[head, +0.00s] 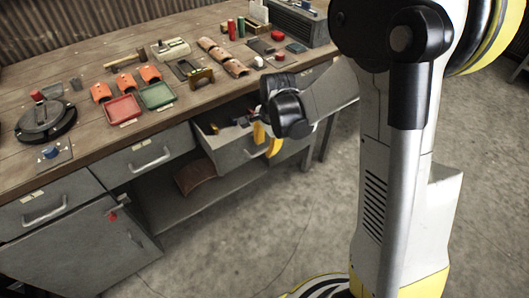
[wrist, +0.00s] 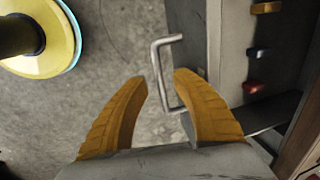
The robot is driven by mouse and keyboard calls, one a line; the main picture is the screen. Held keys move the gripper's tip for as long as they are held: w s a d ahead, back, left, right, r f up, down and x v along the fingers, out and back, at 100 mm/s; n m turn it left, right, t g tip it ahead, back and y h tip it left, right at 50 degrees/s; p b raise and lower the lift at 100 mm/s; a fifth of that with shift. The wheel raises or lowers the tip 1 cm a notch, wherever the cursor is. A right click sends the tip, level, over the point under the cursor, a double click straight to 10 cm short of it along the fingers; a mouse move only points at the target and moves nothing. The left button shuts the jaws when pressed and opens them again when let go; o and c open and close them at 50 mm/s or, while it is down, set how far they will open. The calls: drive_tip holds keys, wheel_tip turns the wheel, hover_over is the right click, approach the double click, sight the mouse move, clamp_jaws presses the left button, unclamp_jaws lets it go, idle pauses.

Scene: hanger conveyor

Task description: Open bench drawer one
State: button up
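The workbench has three grey drawers in view: a shut left drawer (head: 48,201), a shut middle drawer (head: 130,162) and a right drawer (head: 230,156) that stands partly pulled out. I cannot read which is number one. My gripper (head: 266,143) is at the front of the right drawer. In the wrist view its yellow fingers (wrist: 161,77) are apart, with the drawer's metal bar handle (wrist: 159,75) between the tips. The fingers do not visibly clamp it. The open drawer (wrist: 229,60) shows small coloured items inside. In the head view, my gripper hides its handle.
The wooden bench top (head: 90,133) carries a red tray (head: 123,109), a green tray (head: 157,95), a round black device (head: 45,120) and other parts. A cabinet door (head: 75,255) is below the left drawer. A curved brown piece (head: 196,178) lies on the lower shelf. Floor in front is clear.

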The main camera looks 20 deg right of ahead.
drive_tip(key=shift+w+f, duration=0.2)
drive_tip(key=shift+f, duration=0.6)
clamp_jaws()
drive_tip(key=s+d, duration=0.2)
drive_tip(key=s, duration=0.4)
drive_tip(key=shift+s, duration=0.3)
